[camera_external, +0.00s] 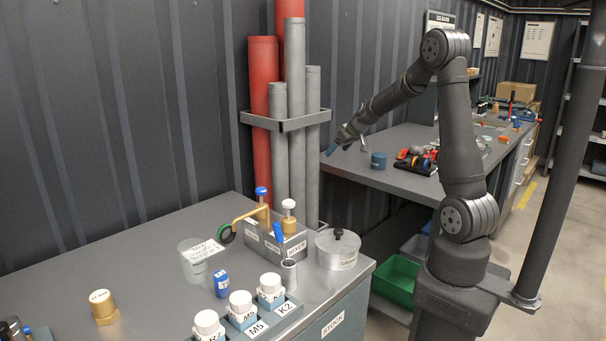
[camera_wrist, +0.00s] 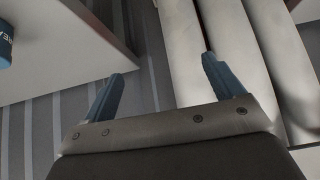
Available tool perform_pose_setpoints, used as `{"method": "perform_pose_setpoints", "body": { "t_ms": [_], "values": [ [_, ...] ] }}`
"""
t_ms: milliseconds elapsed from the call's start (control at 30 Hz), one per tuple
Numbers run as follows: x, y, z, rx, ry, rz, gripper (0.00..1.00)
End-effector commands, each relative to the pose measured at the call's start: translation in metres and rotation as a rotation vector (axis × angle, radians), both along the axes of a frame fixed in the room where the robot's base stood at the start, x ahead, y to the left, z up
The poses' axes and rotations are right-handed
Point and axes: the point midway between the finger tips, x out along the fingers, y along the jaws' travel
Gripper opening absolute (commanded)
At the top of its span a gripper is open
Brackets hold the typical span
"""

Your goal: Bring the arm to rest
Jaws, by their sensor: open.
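My gripper (camera_wrist: 160,78) shows in the wrist view with its two blue fingers spread apart and nothing between them. In the external view my gripper (camera_external: 332,149) is at the end of my extended arm, to the right of the standing pipes and near the left edge of the back bench. It is raised clear of the front bench. In the wrist view the fingers point toward the gap between a bench edge and the pipes. Whether a finger touches anything cannot be told.
Red and grey pipes (camera_external: 278,130) stand in a wall bracket (camera_external: 285,121). The front bench (camera_external: 130,245) holds a labelled block (camera_external: 275,243), a lidded pot (camera_external: 337,250) and several white-capped bottles. The back bench (camera_external: 403,197) holds a blue cup (camera_external: 378,160). A green bin (camera_external: 396,280) is below.

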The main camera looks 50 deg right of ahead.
Motion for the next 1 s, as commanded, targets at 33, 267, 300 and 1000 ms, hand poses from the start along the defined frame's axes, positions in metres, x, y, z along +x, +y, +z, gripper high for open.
{"method": "perform_pose_setpoints", "body": {
  "t_ms": [33, 267, 300, 1000],
  "values": [
    [0.002, 0.012, 0.0, 0.0, 0.0, 0.021, 0.86],
    [0.007, 0.057, -0.001, 0.0, 0.001, 0.107, 0.86],
    [0.008, 0.065, -0.001, 0.0, 0.001, 0.122, 0.86],
    [0.008, 0.192, 0.008, 0.0, 0.0, 0.34, 0.86]
  ]
}}
